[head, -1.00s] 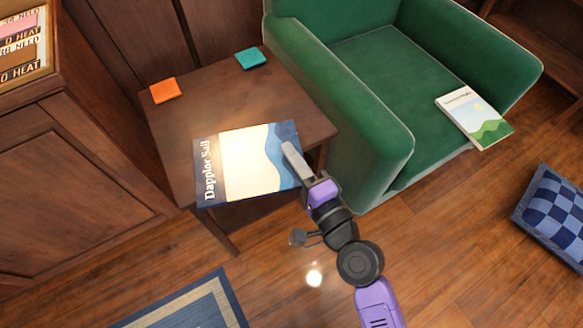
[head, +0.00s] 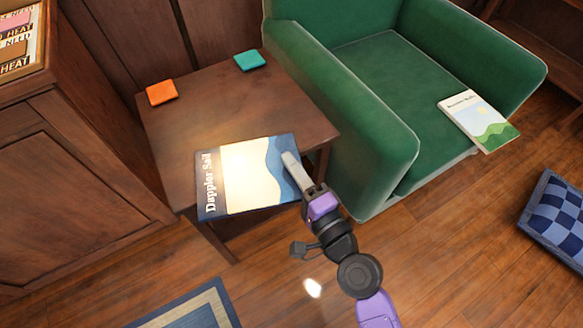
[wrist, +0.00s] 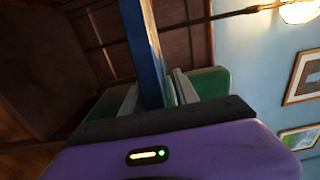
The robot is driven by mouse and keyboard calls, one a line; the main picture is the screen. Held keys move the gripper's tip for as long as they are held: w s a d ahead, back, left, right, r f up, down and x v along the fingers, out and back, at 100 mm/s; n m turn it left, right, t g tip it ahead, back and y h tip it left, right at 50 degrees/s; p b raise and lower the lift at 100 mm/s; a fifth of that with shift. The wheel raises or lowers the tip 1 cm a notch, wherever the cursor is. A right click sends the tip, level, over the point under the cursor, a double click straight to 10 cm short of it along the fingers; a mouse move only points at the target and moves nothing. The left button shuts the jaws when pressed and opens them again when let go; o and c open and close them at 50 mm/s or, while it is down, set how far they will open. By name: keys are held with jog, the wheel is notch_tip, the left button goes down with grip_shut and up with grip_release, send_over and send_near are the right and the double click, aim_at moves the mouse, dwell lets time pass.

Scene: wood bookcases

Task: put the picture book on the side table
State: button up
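The picture book (head: 247,180), with a dark blue spine strip lettered in white, a cream middle and blue waves, lies flat over the front part of the wooden side table (head: 235,105). Its near edge reaches past the table's front edge. I cannot tell whether it touches the top. My gripper (head: 290,163) is shut on the book's right edge, one finger showing on top of the cover. In the wrist view the book (wrist: 150,60) stands edge-on between the two fingers (wrist: 157,95).
An orange coaster (head: 162,92) and a teal coaster (head: 250,61) lie at the table's back. A green armchair (head: 365,130) stands close on the right, with another book (head: 479,121) on its seat. A wooden cabinet (head: 70,180) stands left. The table's middle is clear.

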jog(key=shift+r, duration=0.1)
jog(key=shift+r, duration=0.1)
jog(key=b+v, duration=0.2)
jog(key=v, duration=1)
